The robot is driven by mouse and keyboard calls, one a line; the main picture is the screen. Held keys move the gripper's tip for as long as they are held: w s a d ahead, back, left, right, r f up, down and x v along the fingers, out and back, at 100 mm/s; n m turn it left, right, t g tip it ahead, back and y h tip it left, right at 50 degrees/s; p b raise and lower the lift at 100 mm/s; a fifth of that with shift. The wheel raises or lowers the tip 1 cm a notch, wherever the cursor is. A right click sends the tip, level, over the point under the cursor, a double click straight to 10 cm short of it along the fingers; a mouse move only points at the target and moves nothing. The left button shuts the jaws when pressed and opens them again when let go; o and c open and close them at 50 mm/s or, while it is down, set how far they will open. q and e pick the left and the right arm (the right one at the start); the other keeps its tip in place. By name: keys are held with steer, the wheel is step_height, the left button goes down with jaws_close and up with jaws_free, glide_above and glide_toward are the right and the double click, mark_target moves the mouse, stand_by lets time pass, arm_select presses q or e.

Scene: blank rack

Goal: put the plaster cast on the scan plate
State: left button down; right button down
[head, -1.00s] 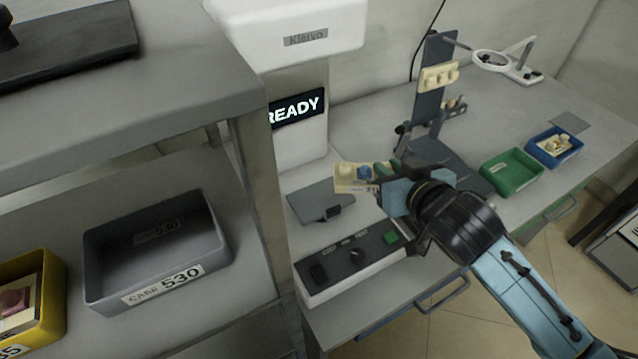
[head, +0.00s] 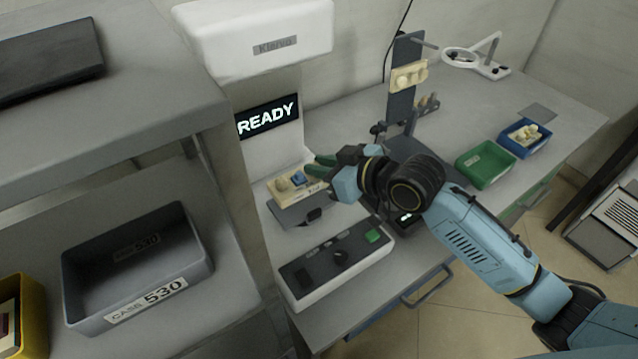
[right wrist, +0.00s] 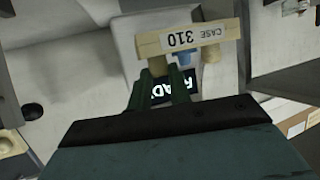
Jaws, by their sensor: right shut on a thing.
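The plaster cast (head: 284,188) is a cream block with tooth-like bumps and a blue part on top. In the right wrist view the cast (right wrist: 152,45) shows a label reading CASE 310. My right gripper (head: 320,167) is shut on the cast; its green fingers (right wrist: 164,88) also show in the right wrist view. The scan plate (head: 292,215) is a dark grey plate in front of the white scanner. The cast is over the back part of the plate and hides it; I cannot tell whether they touch. My left gripper is not in view.
The scanner screen (head: 267,117) reads READY. A control box (head: 338,262) with a green button stands in front of the plate. A grey CASE 530 tray (head: 190,262) is on the left shelf. Green (head: 486,178) and blue (head: 512,146) trays are at the right.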

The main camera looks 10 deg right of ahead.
step_height(320, 180, down, 4)
steer(key=shift+r+b, duration=0.1)
steer(key=shift+b, duration=0.3)
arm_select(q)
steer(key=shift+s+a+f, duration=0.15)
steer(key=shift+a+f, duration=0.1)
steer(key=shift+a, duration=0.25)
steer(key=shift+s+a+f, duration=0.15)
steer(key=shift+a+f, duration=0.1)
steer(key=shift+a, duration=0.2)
arm_select(e)
steer(key=c, duration=1.3)
jaws_free()
steer(key=shift+f, duration=0.25)
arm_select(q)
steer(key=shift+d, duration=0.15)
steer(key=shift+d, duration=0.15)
arm_select(e)
steer(key=shift+r, duration=0.15)
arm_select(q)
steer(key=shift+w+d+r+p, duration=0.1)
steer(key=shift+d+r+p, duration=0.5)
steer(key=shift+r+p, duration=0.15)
arm_select(e)
steer(key=v, duration=1.2)
